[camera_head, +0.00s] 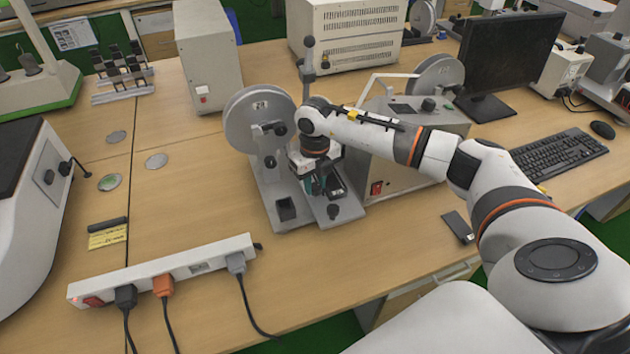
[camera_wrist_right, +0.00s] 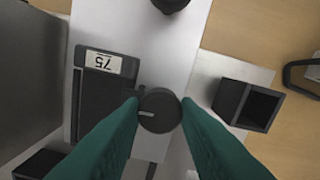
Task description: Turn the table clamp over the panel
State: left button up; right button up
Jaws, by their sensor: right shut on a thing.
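My right gripper (camera_head: 322,190) reaches down over a grey bench device (camera_head: 283,217) with a large reel. In the right wrist view its two teal fingers (camera_wrist_right: 160,112) are closed on the sides of a round black knob (camera_wrist_right: 160,110). The knob has a white line pointing left. Beside it on the light grey plate (camera_wrist_right: 172,50) is a dark panel (camera_wrist_right: 104,100) with a label reading 75. Which part is the table clamp is not clear from the pictures. My left gripper is not in view.
A black open-topped box (camera_wrist_right: 248,105) stands right of the knob. Another black knob (camera_head: 333,211) is at the plate's front end. A grey control box (camera_head: 395,182) stands close on the right. A power strip (camera_head: 165,270) lies at front left; bare wood lies between.

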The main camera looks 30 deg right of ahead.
aim_at(316, 186)
jog(key=shift+m, duration=0.3)
dwell(0.4)
jog(key=o, duration=1)
jog(key=shift+c, duration=0.2)
notch_tip(316, 186, up, 12)
jog(key=shift+b, duration=0.45)
jog(key=shift+s+f, duration=0.1)
